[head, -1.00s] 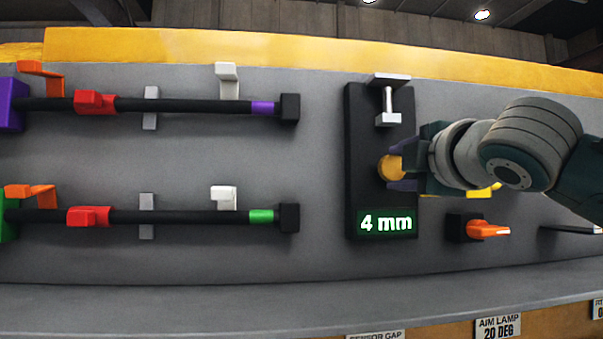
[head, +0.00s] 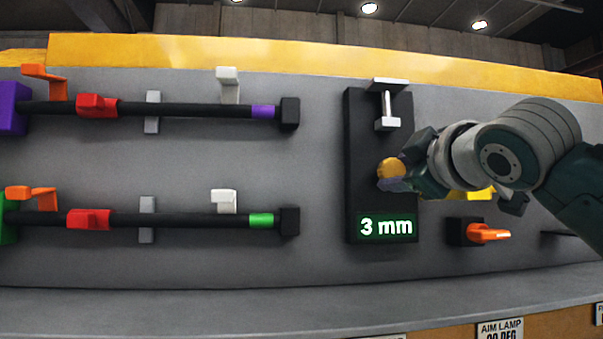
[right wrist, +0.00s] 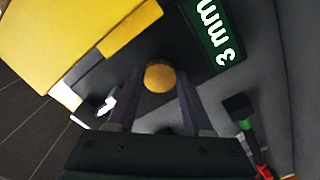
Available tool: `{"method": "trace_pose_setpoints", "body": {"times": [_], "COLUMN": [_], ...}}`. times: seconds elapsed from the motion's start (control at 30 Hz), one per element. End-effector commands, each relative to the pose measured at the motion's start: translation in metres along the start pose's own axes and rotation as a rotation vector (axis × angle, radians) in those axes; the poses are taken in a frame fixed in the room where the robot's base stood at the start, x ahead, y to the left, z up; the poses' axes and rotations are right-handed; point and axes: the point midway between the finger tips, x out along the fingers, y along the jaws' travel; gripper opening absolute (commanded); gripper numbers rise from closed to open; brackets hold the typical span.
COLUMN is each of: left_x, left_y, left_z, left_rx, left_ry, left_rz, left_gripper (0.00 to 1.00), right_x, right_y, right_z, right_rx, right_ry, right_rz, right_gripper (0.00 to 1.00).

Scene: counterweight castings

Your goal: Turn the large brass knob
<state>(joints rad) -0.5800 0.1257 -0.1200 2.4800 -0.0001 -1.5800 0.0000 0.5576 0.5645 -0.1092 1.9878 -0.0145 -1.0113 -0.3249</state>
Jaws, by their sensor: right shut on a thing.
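The large brass knob (head: 390,168) is a round golden knob on a black vertical panel (head: 362,120). My right gripper (head: 393,178) is shut on the knob, its arm coming in from the right. In the right wrist view the knob (right wrist: 160,77) sits between the tips of the two purple-grey fingers. A green-lit display (head: 388,226) below the knob reads 3 mm. It also shows upside down in the right wrist view (right wrist: 212,35). Above the knob is a white metal clamp-like piece (head: 387,108) on the panel. My left gripper is out of view.
Left of the panel, two black rods (head: 180,110) carry red, white and orange pieces. An orange lever (head: 488,234) on a black block and a partly hidden yellow piece (head: 481,193) are close to my right arm. A grey ledge (head: 250,303) runs below.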

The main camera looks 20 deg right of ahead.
Motion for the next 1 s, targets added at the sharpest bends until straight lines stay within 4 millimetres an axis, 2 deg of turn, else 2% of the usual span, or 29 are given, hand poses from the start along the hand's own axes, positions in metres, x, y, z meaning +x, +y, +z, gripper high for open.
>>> {"method": "trace_pose_setpoints", "body": {"times": [0.43, 0.47, 0.7, 1.0], "left_x": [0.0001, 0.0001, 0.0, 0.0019], "left_y": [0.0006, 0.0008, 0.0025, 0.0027], "left_z": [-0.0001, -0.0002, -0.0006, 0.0], "left_rx": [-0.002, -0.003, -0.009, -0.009], "left_ry": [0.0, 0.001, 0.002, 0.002], "left_rz": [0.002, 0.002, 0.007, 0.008], "left_gripper": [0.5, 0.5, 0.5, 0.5], "right_x": [0.0001, 0.0001, 0.0001, -0.0019], "right_y": [0.0003, 0.0002, 0.0002, -0.0003], "right_z": [0.0005, 0.0005, 0.0002, 0.0003], "right_rx": [0.008, 0.008, 0.008, 0.008], "right_ry": [-0.002, -0.002, -0.001, 0.001], "right_rz": [0.001, 0.001, 0.001, 0.001], "right_gripper": [0.0, 0.54, 0.81, 0.81]}}
